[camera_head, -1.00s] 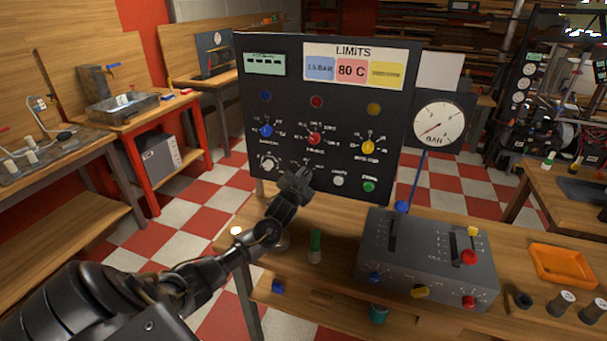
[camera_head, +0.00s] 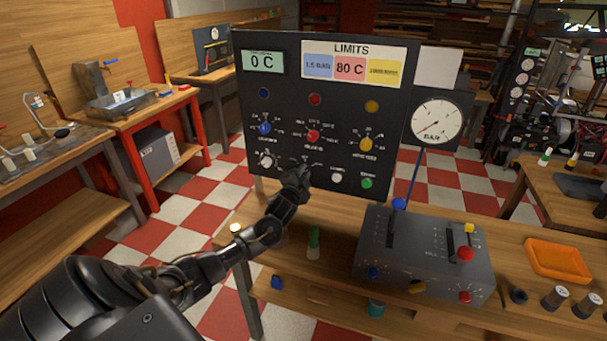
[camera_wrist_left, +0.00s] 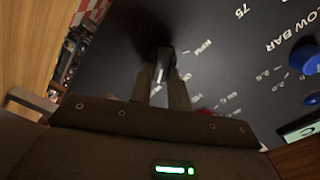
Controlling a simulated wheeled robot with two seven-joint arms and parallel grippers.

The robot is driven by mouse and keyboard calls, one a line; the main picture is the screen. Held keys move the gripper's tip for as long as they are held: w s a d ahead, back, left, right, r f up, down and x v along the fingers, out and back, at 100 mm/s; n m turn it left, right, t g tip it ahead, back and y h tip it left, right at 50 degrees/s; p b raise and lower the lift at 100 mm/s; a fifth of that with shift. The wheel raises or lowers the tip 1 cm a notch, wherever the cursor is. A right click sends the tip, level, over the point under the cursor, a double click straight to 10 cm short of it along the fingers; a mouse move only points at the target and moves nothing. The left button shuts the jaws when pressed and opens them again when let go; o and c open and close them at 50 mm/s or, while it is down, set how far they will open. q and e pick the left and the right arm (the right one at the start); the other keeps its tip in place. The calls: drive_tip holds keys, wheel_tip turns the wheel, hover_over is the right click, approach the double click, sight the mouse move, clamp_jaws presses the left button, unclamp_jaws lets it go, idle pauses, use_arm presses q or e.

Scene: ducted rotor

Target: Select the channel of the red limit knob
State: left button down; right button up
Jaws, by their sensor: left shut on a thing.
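A black upright panel headed LIMITS (camera_head: 346,120) stands on the bench. The red limit knob (camera_head: 313,137) is on its middle row under a red lamp (camera_head: 314,99), and the red label reads 80 C. The small display (camera_head: 263,62) reads 0 C. My left gripper (camera_head: 300,174) is at the panel's lower row, below the red knob. In the left wrist view its fingers (camera_wrist_left: 160,86) are shut on a dark selector knob (camera_wrist_left: 163,59), with RPM and C marks around it. The knob is mostly hidden by my gripper in the head view. My right gripper is out of view.
Blue (camera_head: 265,128) and yellow (camera_head: 366,145) knobs flank the red one. A white button (camera_head: 337,178) and a green button (camera_head: 367,183) sit right of my gripper. A round gauge (camera_head: 437,120) and a grey control box (camera_head: 425,255) stand to the right.

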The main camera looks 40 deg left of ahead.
use_arm(q)
drive_tip(key=c, duration=1.3)
unclamp_jaws()
drive_tip(key=shift+s+d+f, duration=0.15)
drive_tip(key=shift+s+d, duration=0.05)
drive_tip(key=shift+s, duration=0.25)
drive_tip(key=shift+b+v, duration=0.95)
drive_tip(key=shift+v, duration=3.95)
